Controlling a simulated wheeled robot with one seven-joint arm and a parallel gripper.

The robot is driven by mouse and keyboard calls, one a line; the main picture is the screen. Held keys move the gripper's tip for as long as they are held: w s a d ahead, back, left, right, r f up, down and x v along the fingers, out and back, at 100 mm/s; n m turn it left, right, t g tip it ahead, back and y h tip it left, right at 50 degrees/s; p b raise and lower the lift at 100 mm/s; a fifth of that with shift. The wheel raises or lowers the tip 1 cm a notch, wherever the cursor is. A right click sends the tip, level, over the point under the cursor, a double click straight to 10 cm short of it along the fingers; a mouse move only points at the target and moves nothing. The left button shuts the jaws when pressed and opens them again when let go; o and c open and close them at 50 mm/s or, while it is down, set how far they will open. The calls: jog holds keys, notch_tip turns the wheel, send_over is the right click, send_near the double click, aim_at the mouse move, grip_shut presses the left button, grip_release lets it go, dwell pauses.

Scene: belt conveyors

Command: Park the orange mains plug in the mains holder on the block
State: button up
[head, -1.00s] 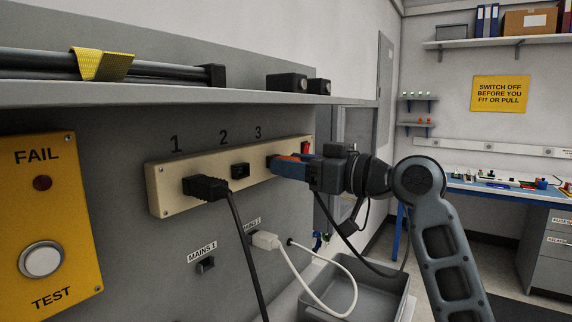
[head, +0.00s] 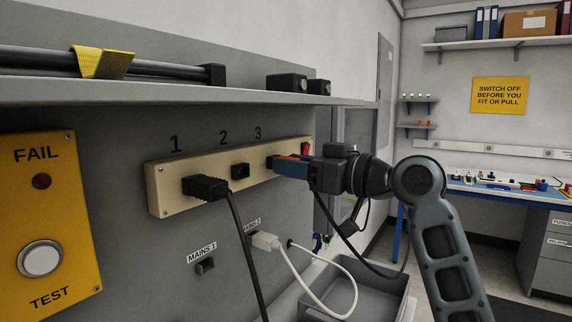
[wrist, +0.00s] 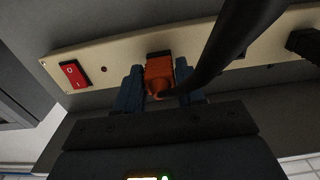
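The orange mains plug (wrist: 159,74) sits at socket 3 of the cream socket strip (wrist: 112,62), its cord bending away dark across the wrist view. My gripper (head: 278,165) is at that socket, its blue fingers on either side of the plug and apparently shut on it. In the head view the fingers hide most of the plug. How deep it sits in the socket cannot be told. Two small black blocks (head: 287,82) stand on the shelf above; I cannot tell whether either is the mains holder.
A black plug (head: 205,187) fills socket 1; socket 2 (head: 240,170) is empty. A red switch (wrist: 73,73) is at the strip's end. A white plug (head: 264,241) with a looping cord is at MAINS 2; the MAINS 1 inlet (head: 205,265) is empty. The shelf (head: 180,94) overhangs; a grey tray (head: 372,282) lies below.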

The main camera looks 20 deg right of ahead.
grip_shut()
jog(key=shift+s+d, duration=0.1)
jog(key=shift+s, duration=0.05)
dwell(0.4)
jog(key=shift+b+v, duration=0.3)
jog(key=shift+v, duration=2.1)
